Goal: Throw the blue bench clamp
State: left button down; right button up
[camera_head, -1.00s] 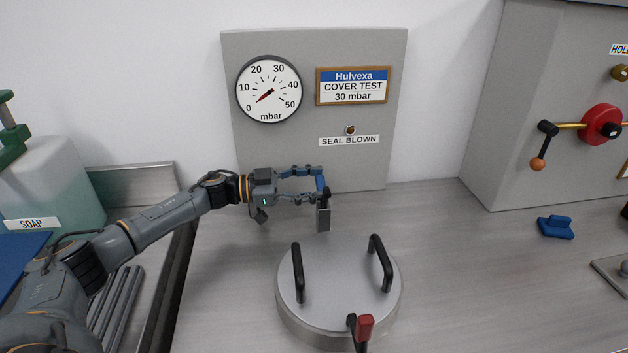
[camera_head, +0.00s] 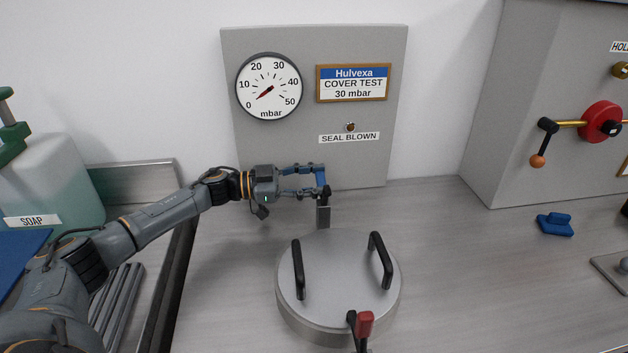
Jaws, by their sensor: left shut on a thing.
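The blue bench clamp (camera_head: 321,177) stands at the far edge of the round metal cover (camera_head: 335,262). Its blue handle points up, above a dark joint and a grey post (camera_head: 323,215). My left gripper (camera_head: 316,181) reaches in from the left and is shut on the blue handle. Its fingers hide part of the handle. A second clamp, with a red handle (camera_head: 364,325), stands at the near edge of the cover. My right gripper is not in view.
The cover has two black upright handles (camera_head: 380,261). Behind stands a grey panel with a gauge (camera_head: 268,87) reading near 0. A soap container (camera_head: 50,180) is at left. A blue block (camera_head: 555,225) lies at right.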

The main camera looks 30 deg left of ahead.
pick_arm(q)
jog(key=s+m, duration=0.1)
jog(key=m, duration=0.2)
jog(key=s+d+r+m+b, duration=0.1)
jog(key=m, duration=0.2)
jog(key=s+d+r+m+b, duration=0.1)
jog(key=m, duration=0.2)
jog(key=shift+s+d, duration=0.1)
jog(key=shift+d, duration=0.1)
jog(key=shift+s+d+m+b, duration=0.3)
jog(key=shift+m+b, duration=0.25)
jog(key=shift+m, duration=0.2)
jog(key=shift+s+d+m+b, duration=0.15)
jog(key=shift+s+m+b, duration=0.15)
jog(key=shift+m+b, duration=0.4)
jog(key=shift+s+d+m+b, duration=0.3)
jog(key=shift+m+b, duration=0.1)
jog(key=shift+m, duration=0.45)
jog(key=c, duration=0.9)
grip_release()
jog(key=shift+a, duration=0.1)
